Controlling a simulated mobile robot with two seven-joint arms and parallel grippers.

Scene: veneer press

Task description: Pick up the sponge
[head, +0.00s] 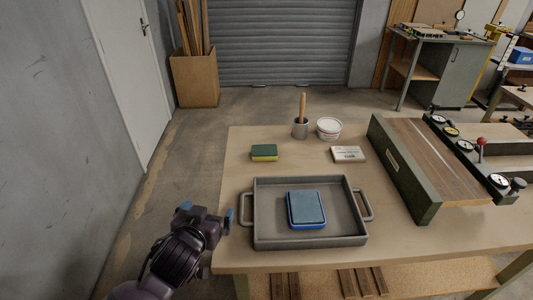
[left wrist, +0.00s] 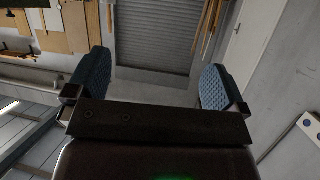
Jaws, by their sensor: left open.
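The sponge (head: 264,153), yellow with a dark green layer, lies on the workbench (head: 240,175) near its far left part, behind the grey tray. My left gripper (head: 208,211) is at the left edge of the bench, in front and to the left of the sponge and well apart from it. Its two blue finger pads stand wide apart with nothing between them, and they also show in the left wrist view (left wrist: 157,85). The sponge is not visible in the left wrist view. My right gripper is not in view.
A grey tray (head: 258,240) with handles holds a blue case with a grey-blue top (head: 306,209). Behind are a cup with a wooden-handled tool (head: 300,130), a white tub (head: 329,129) and a pale block (head: 348,154). A green-framed press (head: 405,170) stands at right. Bench around the sponge is clear.

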